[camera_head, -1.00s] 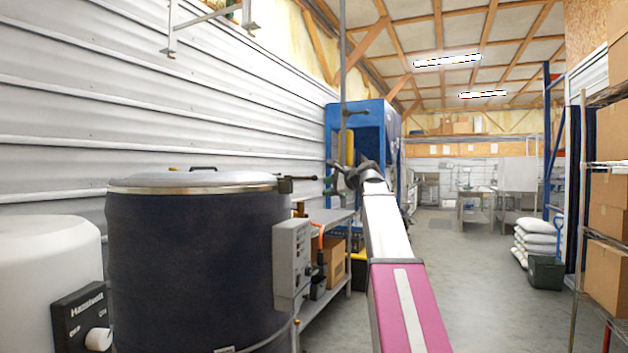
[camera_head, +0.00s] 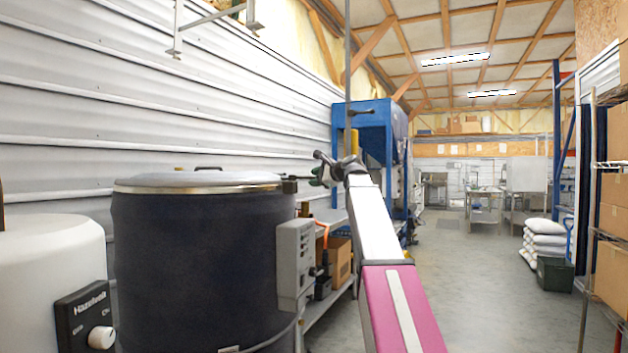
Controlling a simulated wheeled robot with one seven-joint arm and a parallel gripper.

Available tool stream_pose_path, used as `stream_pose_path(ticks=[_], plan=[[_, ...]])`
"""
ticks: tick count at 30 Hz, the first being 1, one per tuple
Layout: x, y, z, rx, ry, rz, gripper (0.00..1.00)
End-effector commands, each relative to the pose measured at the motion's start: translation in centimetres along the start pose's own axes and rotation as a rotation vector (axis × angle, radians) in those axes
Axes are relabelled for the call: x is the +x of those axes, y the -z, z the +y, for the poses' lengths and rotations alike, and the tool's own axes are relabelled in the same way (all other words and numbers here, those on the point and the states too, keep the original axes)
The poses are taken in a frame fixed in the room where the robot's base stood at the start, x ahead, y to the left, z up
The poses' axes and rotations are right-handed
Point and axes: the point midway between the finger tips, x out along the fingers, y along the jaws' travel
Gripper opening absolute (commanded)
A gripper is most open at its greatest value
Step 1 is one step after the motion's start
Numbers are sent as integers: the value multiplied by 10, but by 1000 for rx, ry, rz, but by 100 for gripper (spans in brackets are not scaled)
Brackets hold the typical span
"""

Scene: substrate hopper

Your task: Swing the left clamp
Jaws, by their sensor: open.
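A large dark drum (camera_head: 205,270) with a pale metal lid (camera_head: 205,181) stands at the left. A small dark fitting with a thin bar (camera_head: 290,185) sticks out to the right from the lid's rim; I cannot tell for sure whether it is the left clamp. My gripper (camera_head: 321,169) is open and empty, at about lid height, just right of the bar's end in the picture. I cannot tell whether it touches the bar. The blue hopper frame (camera_head: 374,112) stands farther back, partly hidden by my arm.
A grey control box (camera_head: 294,265) is on the drum's right side. A white vessel (camera_head: 50,265) stands at far left. A low bench (camera_head: 328,312) with a cardboard box (camera_head: 339,258) runs behind. Shelving with boxes (camera_head: 608,215) is at right. The floor (camera_head: 480,300) between is clear.

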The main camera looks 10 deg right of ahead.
Motion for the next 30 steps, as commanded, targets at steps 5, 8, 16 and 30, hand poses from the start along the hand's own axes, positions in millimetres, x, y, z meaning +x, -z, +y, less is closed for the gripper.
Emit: stream_pose_path(ticks=[5, 8, 16, 30], plan=[[9, 0, 0, 0, 0, -1, 40], [9, 0, 0, 0, 0, -1, 40], [9, 0, 0, 0, -1, 0, 1], [12, 8, -6, -15, -44, -69, 0]])
